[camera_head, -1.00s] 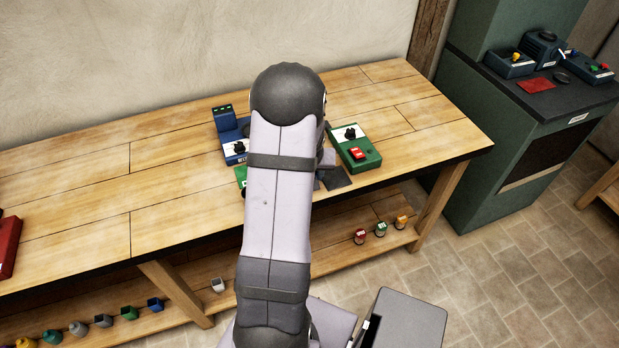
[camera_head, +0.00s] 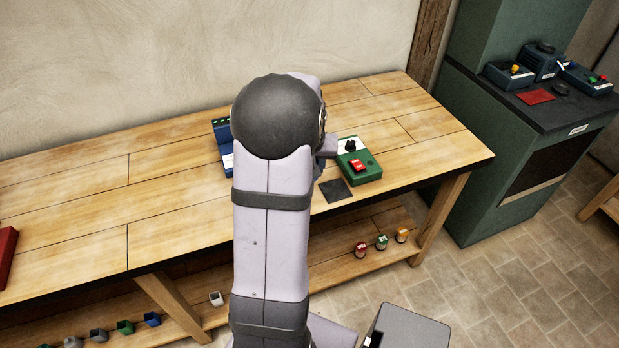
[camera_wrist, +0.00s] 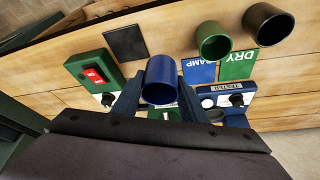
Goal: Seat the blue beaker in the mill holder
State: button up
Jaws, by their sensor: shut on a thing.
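A green device with a white panel shows partly below the beaker (camera_wrist: 166,114), mostly hidden by the beaker and gripper. I cannot tell for sure which part is the mill holder, nor whether the beaker touches anything beneath it.
A green box with a red switch (camera_wrist: 97,72) and a dark square pad (camera_wrist: 125,42) lie left of the beaker. A green beaker (camera_wrist: 214,42) and a black beaker (camera_wrist: 267,25) stand near the DAMP card (camera_wrist: 198,71) and DRY card (camera_wrist: 238,66). A blue tester (camera_wrist: 226,98) is right.

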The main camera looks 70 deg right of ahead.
jog(key=shift+w+r, duration=0.1)
jog(key=shift+r, duration=1.1)
jog(key=shift+a+p, duration=0.2)
jog(key=shift+p, duration=0.5)
jog(key=f+p, duration=0.1)
jog(key=a+f+p, duration=0.1)
jog(key=f+p, duration=0.1)
jog(key=shift+w+a+f, duration=0.3)
jog(key=shift+w, duration=0.1)
jog(key=shift+n, duration=0.4)
jog(key=w+d+f+p, duration=0.1)
jog(key=d, duration=0.1)
jog(key=w+d+f+p, duration=0.1)
jog(key=d+p, duration=0.1)
jog(key=shift+w+f, duration=0.2)
jog(key=shift+f, duration=0.15)
jog(key=d, duration=0.1)
jog(key=w+d, duration=0.1)
jog(key=d, duration=0.1)
jog(key=shift+w+d, duration=0.15)
jog(key=shift+d, duration=0.15)
jog(key=shift+m, duration=0.4)
jog(key=d+r, duration=0.1)
jog(key=d, duration=0.1)
jog(key=w+d+r, duration=0.1)
jog(key=r, duration=0.1)
jog(key=shift+w+d, duration=0.1)
jog(key=shift+d, duration=0.25)
jog(key=shift+f, duration=0.1)
